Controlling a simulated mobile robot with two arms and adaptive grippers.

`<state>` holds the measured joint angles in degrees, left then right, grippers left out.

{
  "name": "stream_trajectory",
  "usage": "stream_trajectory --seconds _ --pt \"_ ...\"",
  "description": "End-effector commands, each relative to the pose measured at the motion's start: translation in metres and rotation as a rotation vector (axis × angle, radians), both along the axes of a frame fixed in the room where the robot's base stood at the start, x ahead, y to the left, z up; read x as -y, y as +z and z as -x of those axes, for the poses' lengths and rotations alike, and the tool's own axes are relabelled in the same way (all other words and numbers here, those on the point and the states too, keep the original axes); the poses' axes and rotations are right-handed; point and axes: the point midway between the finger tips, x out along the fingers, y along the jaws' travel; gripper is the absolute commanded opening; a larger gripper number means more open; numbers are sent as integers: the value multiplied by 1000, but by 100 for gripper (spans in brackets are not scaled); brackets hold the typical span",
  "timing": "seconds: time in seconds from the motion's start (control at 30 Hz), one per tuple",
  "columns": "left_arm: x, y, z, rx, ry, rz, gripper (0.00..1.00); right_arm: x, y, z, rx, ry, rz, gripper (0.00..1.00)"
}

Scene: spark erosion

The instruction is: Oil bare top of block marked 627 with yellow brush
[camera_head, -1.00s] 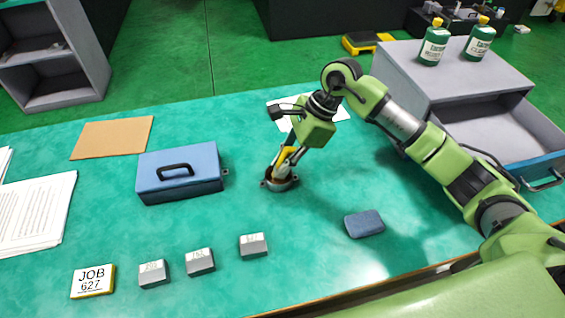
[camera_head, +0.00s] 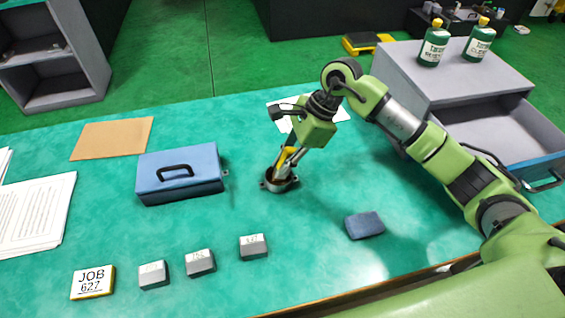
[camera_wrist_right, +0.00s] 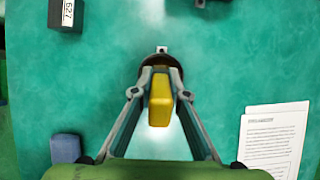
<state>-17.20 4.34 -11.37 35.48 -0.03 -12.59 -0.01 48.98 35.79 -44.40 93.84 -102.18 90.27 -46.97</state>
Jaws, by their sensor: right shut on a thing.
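My right gripper (camera_head: 284,165) is shut on the yellow brush (camera_head: 288,152), which stands in a small round dark cup (camera_head: 278,184) on the bench. In the right wrist view the brush's yellow handle (camera_wrist_right: 160,100) sits between the fingers (camera_wrist_right: 160,90); its lower end is hidden. A grey block marked 627 (camera_wrist_right: 68,13) shows at the top left of the right wrist view. It matches the rightmost of three grey blocks (camera_head: 253,246) in the head view, left of and nearer than the cup. A card reading JOB 627 (camera_head: 92,282) lies front left. My left gripper is not in view.
Two other grey blocks (camera_head: 153,274) (camera_head: 200,262) stand beside it. A blue box (camera_head: 180,172) is left of the cup, a blue pad (camera_head: 364,225) right. Papers lie at left and behind. An open drawer (camera_head: 505,130) is at right, with two green bottles above. Bench between cup and blocks is clear.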

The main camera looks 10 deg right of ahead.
Motion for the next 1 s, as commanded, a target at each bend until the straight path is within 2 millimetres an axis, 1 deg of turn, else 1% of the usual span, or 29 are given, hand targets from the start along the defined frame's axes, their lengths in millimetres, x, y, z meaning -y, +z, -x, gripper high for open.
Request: stream_trajectory --seconds 0.03,0.2,0.7,0.8,1.0 --pt "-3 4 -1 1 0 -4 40 0 7 -1 3 0 -1 0" --pt "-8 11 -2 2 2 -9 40 0 22 -1 5 0 -2 0" --pt "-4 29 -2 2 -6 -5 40 -1 63 -2 8 0 -4 0" --pt "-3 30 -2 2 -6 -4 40 -1 67 -2 7 0 -4 0" --pt "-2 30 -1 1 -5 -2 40 -1 66 -2 7 0 -4 0"
